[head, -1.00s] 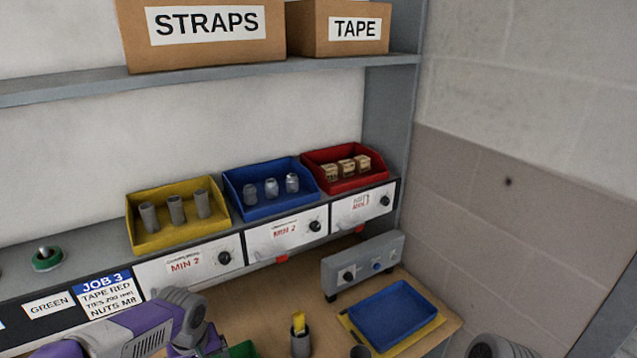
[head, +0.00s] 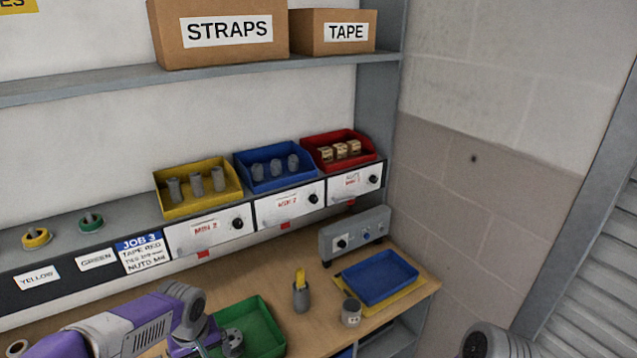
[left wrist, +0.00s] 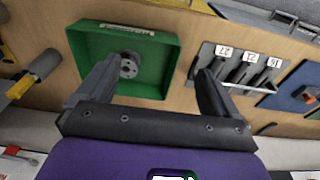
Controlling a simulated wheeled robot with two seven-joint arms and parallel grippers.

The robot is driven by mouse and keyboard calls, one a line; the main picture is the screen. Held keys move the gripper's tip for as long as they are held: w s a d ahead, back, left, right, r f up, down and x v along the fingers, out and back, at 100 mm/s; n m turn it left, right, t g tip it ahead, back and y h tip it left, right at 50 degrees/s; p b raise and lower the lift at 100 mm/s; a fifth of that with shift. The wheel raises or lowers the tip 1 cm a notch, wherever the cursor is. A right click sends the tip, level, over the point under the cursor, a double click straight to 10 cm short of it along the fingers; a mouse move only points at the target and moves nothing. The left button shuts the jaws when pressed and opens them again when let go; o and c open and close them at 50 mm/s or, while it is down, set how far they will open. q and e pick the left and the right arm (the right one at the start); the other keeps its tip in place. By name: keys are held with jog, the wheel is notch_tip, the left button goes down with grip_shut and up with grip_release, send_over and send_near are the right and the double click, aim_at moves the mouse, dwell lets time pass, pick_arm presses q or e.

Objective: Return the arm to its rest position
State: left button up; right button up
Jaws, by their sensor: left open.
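My left arm (head: 130,325), purple and grey, reaches in from the bottom left in the head view, over the front of the bench beside the green tray. Its fingers are not clear there. In the left wrist view my left gripper (left wrist: 162,68) is open, its two dark fingers wide apart with nothing held between them. Beyond the fingers is the green tray (left wrist: 88,45) with a grey round part (left wrist: 129,65) inside; the tray also shows in the head view (head: 262,318). My right gripper is not in view.
Yellow (head: 165,204), blue (head: 246,180) and red (head: 310,150) bins stand on the ledge.

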pick_arm(q)
jog(key=w+d+f+m+h+b, duration=0.15)
jog(key=d+f, duration=0.35)
jog(key=f, duration=0.8)
jog(key=s+d+f+h+b, duration=0.1)
jog(key=s+d+f+b, duration=0.1)
jog(key=s+f, duration=0.3)
jog(key=s+d+f+m+h+b, duration=0.1)
jog(key=s+d+f+b, duration=0.2)
jog(key=f, duration=0.9)
jog(key=s+d+f+m+h+b, duration=0.1)
jog(key=s+d+f+b, duration=0.2)
jog(key=s+d+f, duration=0.2)
notch_tip(320, 180, down, 5)
jog(key=s, duration=0.2)
jog(key=shift+s+r+g, duration=0.2)
jog(key=shift+s+g, duration=0.1)
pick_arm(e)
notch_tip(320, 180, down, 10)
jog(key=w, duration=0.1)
